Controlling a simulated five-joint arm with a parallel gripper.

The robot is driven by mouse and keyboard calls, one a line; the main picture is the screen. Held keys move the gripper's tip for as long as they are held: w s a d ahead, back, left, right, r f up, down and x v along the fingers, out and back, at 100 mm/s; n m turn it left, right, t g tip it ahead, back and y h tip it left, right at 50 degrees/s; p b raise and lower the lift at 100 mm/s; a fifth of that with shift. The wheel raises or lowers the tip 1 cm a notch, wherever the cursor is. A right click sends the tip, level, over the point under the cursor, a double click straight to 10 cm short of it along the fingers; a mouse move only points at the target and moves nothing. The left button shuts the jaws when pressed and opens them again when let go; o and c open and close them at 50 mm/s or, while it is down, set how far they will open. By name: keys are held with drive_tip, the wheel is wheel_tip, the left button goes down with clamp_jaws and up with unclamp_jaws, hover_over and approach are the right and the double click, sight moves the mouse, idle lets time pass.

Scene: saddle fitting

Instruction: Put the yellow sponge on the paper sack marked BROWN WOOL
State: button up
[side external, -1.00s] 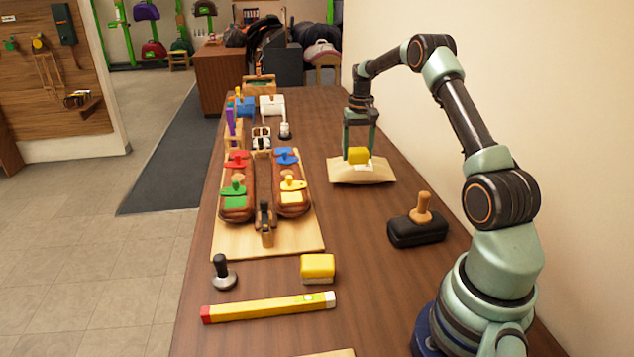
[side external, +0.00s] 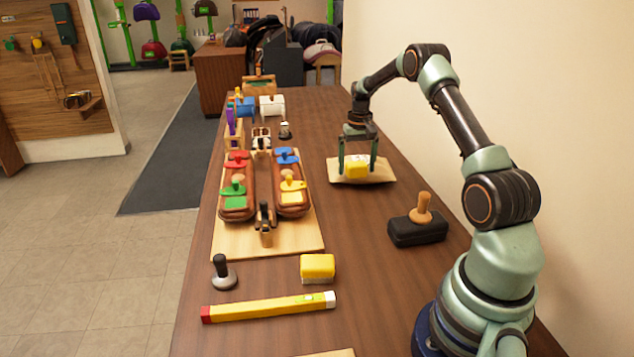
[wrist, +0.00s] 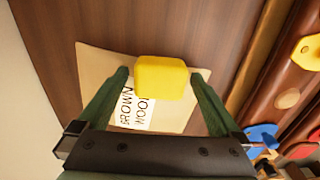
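The yellow sponge (side external: 356,169) rests on the paper sack (side external: 384,175), which lies flat on the bench near the wall. In the wrist view the sponge (wrist: 161,77) lies near one edge of the sack (wrist: 97,68). The sack's white label (wrist: 135,108) reads BROWN WOOL upside down and is partly hidden by the sponge. My gripper (side external: 357,162) is open over the sack. Its two fingers stand on either side of the sponge, with a gap on each side in the wrist view (wrist: 161,76).
A black block with a wooden knob (side external: 418,230) stands nearer my base. A wooden board (side external: 225,243) with saddle-like brown pads and coloured clips lies to the left. A yellow-and-white block (side external: 317,268), a dark-handled tool (side external: 222,273) and a yellow bar (side external: 268,307) lie in front.

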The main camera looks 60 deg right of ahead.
sight(357, 163)
drive_tip(key=shift+r, duration=0.1)
wheel_tip(357, 163, up, 12)
drive_tip(key=w+a+r+n+t, duration=0.1)
drive_tip(key=a+r+n, duration=0.1)
drive_tip(key=a+r, duration=0.55)
drive_tip(key=s+a+r+n+t, duration=0.1)
drive_tip(key=s+a+r+n, duration=0.15)
drive_tip(key=a, duration=0.75)
drive_tip(key=s+a+r+n+t, duration=0.15)
drive_tip(key=s+a, duration=0.25)
drive_tip(key=a, duration=0.6)
drive_tip(key=s+a+f+n+t, duration=0.2)
drive_tip(key=s+a+f+n, duration=0.1)
drive_tip(key=s+a, duration=0.4)
drive_tip(key=shift+s+a+f, duration=0.2)
drive_tip(key=shift+a+f, duration=0.05)
drive_tip(key=shift+f, duration=0.25)
drive_tip(key=shift+c, duration=0.6)
